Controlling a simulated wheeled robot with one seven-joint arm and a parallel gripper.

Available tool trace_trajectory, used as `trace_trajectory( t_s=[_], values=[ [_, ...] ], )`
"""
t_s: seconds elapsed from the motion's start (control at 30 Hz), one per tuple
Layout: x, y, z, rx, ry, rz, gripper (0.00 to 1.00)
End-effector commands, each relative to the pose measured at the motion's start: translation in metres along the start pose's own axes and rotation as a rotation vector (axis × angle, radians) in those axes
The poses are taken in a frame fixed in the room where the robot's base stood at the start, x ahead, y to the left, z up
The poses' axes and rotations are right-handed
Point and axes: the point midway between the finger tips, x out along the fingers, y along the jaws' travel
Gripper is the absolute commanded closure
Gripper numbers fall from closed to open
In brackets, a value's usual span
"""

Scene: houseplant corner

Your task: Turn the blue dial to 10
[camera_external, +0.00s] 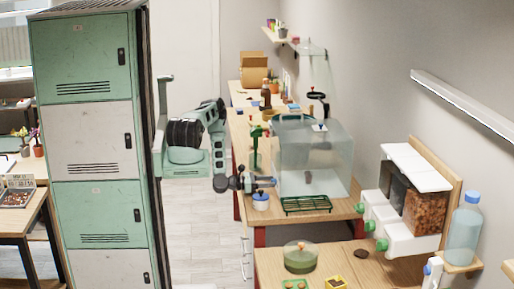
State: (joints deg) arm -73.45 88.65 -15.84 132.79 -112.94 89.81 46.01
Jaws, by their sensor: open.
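A small white round body with a blue top (260,197), which looks like the blue dial, stands at the left front edge of the wooden bench, in front of the glass tank. Any scale or numbers on it are too small to read, so its setting cannot be told. My gripper (266,182) reaches in from the left, just above and behind the blue top in the picture. It is open. I see nothing held in it. Whether it touches the blue top or the tank cannot be told from this view.
The glass tank (318,165) stands close to the right of my gripper. A green rack (306,205) lies in front of it. A green stand (255,150) rises behind my gripper. Tall lockers (90,130) stand at the left.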

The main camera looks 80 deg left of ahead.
Motion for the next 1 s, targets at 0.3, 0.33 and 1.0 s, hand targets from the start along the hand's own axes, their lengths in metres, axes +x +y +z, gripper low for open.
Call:
trace_trajectory(
  t_s=[0.3, 0.33, 1.0],
  values=[
    [0.0016, 0.0002, -0.0004, 0.000, 0.001, 0.001, 0.58],
    [0.0015, 0.0002, -0.0004, 0.000, 0.000, 0.001, 0.66],
    [0.0009, -0.0003, -0.0008, 0.137, 0.002, 0.001, 0.96]
  ],
)
